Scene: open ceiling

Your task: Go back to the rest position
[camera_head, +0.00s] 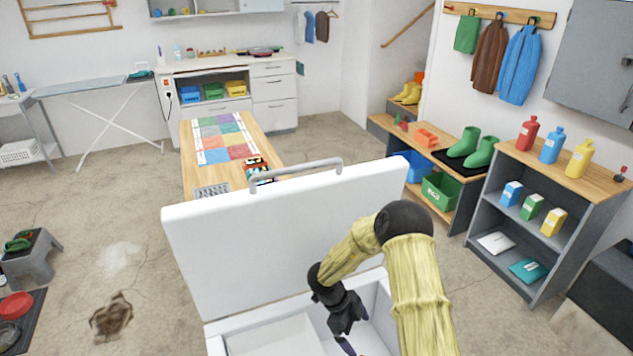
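My gripper (347,327) hangs at the lower middle of the head view, at the end of my yellow-sleeved arm. It points down over the open white chest (215,335), in front of the raised lid. The fingers are dark and small, and I cannot tell whether they are open or shut. A thin dark purple piece shows at the fingertips near the bottom edge; I cannot tell whether it is a finger or a held thing. The white lid (240,240) stands upright with a grey handle (300,172) on its top edge.
A wooden table (187,165) with a coloured patchwork stands behind the lid. At right are a shelf unit (560,180) with bottles and cartons, and a low bench (385,124) with green boots (478,150). Open floor lies left of the table.

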